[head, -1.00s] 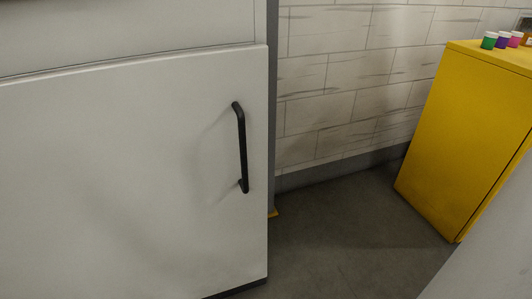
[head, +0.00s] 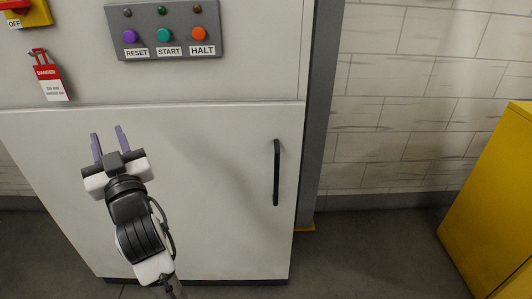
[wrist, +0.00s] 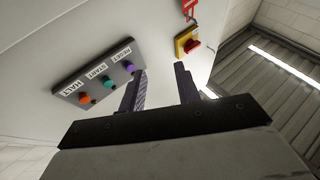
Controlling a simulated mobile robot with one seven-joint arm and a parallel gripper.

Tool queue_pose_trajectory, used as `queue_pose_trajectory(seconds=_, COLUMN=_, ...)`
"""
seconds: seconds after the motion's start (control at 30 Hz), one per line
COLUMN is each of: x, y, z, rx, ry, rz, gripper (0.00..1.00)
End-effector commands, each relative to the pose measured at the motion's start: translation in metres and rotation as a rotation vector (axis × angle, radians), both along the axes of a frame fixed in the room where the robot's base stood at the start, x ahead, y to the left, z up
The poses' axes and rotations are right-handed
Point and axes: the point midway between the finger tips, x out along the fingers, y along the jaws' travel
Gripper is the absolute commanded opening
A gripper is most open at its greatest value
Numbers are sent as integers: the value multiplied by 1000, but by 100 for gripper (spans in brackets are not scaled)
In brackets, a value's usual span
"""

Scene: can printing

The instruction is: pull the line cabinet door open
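The line cabinet door (head: 215,185) is a large pale panel that looks closed in the head view. Its black vertical bar handle (head: 276,172) sits near the door's right edge. My gripper (head: 109,140) is in front of the door's upper left part, well left of the handle and apart from it. Its two purple-grey fingers are spread, with nothing between them. In the wrist view my gripper (wrist: 160,82) is also open, with the cabinet's upper front beyond it. The handle does not show in the wrist view.
Above the door is a grey button panel (head: 166,30) with RESET, START and HALT buttons. A red danger tag (head: 49,78) hangs below a red and yellow switch (head: 24,12) at the upper left. A yellow cabinet (head: 492,205) stands at the right, with open floor (head: 370,255) between.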

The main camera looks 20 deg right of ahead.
Motion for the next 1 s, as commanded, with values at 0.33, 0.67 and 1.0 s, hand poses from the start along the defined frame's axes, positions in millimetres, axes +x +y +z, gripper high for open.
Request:
queue_pose_trajectory(seconds=0.33, x=3, y=-269, z=-163, rx=79, ry=440, rz=-613, gripper=32)
queue_pose_trajectory(seconds=0.67, x=-50, y=-310, z=-222, rx=74, ry=404, rz=-738, gripper=32)
queue_pose_trajectory(seconds=1.0, x=-19, y=-328, z=-219, rx=72, ry=399, rz=-739, gripper=32)
